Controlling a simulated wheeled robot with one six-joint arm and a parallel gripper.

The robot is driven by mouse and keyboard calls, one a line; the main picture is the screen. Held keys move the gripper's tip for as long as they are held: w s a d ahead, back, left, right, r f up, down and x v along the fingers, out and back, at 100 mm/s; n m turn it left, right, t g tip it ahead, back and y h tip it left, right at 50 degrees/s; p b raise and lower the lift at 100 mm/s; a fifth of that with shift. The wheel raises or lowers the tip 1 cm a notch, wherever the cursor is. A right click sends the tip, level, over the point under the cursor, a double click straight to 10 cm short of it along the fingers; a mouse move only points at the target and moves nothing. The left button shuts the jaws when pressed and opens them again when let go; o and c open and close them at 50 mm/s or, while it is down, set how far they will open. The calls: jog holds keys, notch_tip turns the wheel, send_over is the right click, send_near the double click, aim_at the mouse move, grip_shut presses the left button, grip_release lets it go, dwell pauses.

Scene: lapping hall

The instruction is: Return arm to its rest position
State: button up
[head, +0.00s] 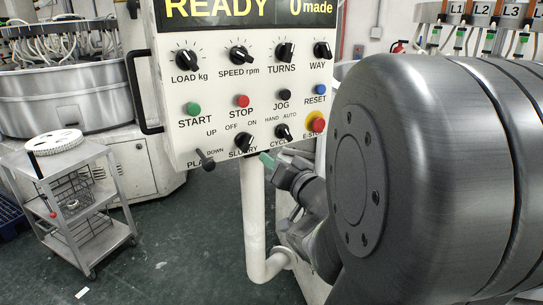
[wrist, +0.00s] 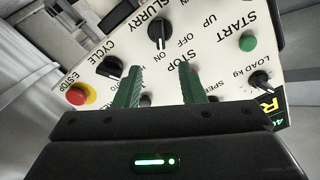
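My gripper (head: 268,160) is in front of the lower edge of the white control panel (head: 217,72), close to the SLURRY knob (head: 244,142) and the CYCLE knob (head: 283,132). In the wrist view its two green fingers (wrist: 160,68) stand apart with nothing between them, so it is open. The panel fills much of that view behind the fingers, and the SLURRY knob (wrist: 161,32) shows just beyond the tips. I cannot tell whether a fingertip touches the panel. My arm's large grey link covers the right of the head view.
The panel has a black handle (head: 140,92) on its left side and a white post (head: 254,215) below. A metal cart (head: 105,195) with a white disc (head: 54,141) stands at left, before a large round machine (head: 60,98). Open green floor lies between cart and post.

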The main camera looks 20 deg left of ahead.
aim_at(250, 143)
jog(key=shift+s+d, duration=0.3)
jog(key=shift+d, duration=0.05)
jog(key=p+x, duration=0.1)
jog(key=x, duration=1.3)
jog(key=shift+s, duration=0.1)
jog(key=shift+d, duration=0.1)
